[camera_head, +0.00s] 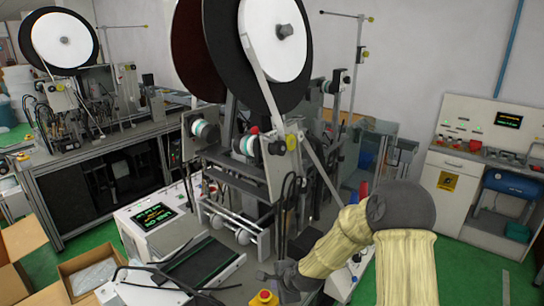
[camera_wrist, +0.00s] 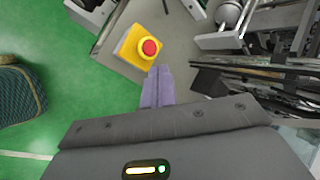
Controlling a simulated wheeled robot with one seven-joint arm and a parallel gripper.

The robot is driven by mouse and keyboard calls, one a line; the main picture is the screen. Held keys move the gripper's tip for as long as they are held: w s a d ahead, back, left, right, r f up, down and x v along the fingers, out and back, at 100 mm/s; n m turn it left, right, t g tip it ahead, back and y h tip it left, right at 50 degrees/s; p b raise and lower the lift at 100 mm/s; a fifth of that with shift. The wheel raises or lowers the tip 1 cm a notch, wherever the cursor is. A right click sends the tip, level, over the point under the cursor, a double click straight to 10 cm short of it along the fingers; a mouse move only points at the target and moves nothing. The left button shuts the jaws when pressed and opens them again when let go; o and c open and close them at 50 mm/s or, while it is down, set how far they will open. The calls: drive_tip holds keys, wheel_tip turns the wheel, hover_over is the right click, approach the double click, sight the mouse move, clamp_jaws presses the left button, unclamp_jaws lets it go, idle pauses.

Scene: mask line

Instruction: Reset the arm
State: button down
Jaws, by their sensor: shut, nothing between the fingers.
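My arm (camera_head: 345,240), in a pale ribbed sleeve with a dark grey joint, reaches in from the lower right of the head view. My gripper (camera_head: 264,276) is low at the front of the mask machine (camera_head: 275,150), which has large black and white reels. In the wrist view my gripper's (camera_wrist: 158,69) two purplish fingers are together with nothing between them. A yellow box with a red button (camera_wrist: 137,46) lies just beyond the fingertips; it also shows at the bottom of the head view (camera_head: 264,298). I cannot tell whether the fingers touch it.
A black conveyor belt (camera_head: 200,262) and a screen panel (camera_head: 155,217) are left of my gripper. Open cardboard boxes (camera_head: 85,268) stand at lower left. A white control cabinet (camera_head: 480,150) is at right. Dark machine rods (camera_wrist: 265,75) lie close right of the fingers.

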drive_tip(key=s+d+r+n+g+h+b, duration=0.1)
drive_tip(key=s+d+r+n+h, duration=0.1)
drive_tip(key=s+d+r+n, duration=0.2)
drive_tip(key=s+d+r+n+g+h+b, duration=0.1)
drive_tip(key=s+d+r+n, duration=0.4)
drive_tip(key=s+d+n, duration=0.5)
drive_tip(key=s+n+g+h, duration=0.1)
drive_tip(key=s, duration=0.7)
drive_tip(key=shift+g+b, duration=0.3)
drive_tip(key=shift+s+r, duration=0.1)
